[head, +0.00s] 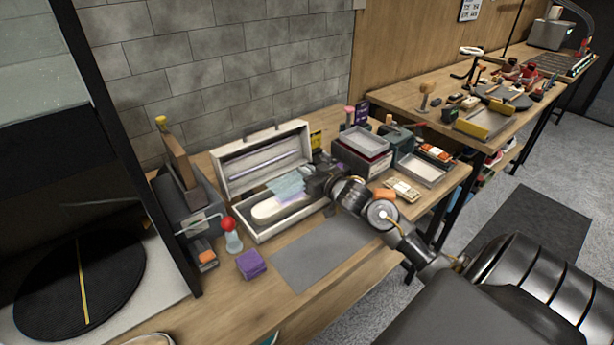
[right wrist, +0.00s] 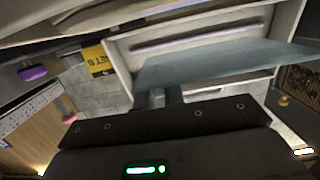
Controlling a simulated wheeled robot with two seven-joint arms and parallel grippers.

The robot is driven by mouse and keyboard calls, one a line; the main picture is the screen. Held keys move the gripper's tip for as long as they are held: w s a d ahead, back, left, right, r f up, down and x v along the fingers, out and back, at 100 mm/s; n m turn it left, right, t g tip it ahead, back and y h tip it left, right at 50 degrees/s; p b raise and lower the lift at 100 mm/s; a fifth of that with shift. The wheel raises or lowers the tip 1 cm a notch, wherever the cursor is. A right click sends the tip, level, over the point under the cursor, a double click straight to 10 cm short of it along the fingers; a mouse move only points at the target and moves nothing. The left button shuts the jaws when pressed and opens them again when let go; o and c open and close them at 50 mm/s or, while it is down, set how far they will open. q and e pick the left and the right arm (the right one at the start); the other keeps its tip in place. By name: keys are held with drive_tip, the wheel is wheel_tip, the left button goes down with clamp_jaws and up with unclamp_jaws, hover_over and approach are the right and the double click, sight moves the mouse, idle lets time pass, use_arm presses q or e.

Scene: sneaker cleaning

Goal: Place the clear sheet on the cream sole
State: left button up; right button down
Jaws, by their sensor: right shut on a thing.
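The cream sole (head: 268,209) lies in a white open case (head: 262,236) on the bench. The clear sheet (head: 287,187), pale blue and see-through, is over the sole's right end; whether it touches the sole I cannot tell. My right gripper (head: 313,181) comes in from the right and is shut on the sheet's edge. In the right wrist view the sheet (right wrist: 220,65) spreads out from the fingers (right wrist: 157,97), in front of the case's lit lid. My left gripper is not in view.
The case's raised lid (head: 262,160) stands behind the sole. A grey mat (head: 322,254) and a purple block (head: 251,264) lie in front. A red-topped bottle (head: 231,236) stands at the left. Stacked trays (head: 362,145) stand right of the case, near my right arm.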

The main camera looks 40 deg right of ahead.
drive_tip(key=shift+f, duration=0.95)
drive_tip(key=shift+f, duration=0.15)
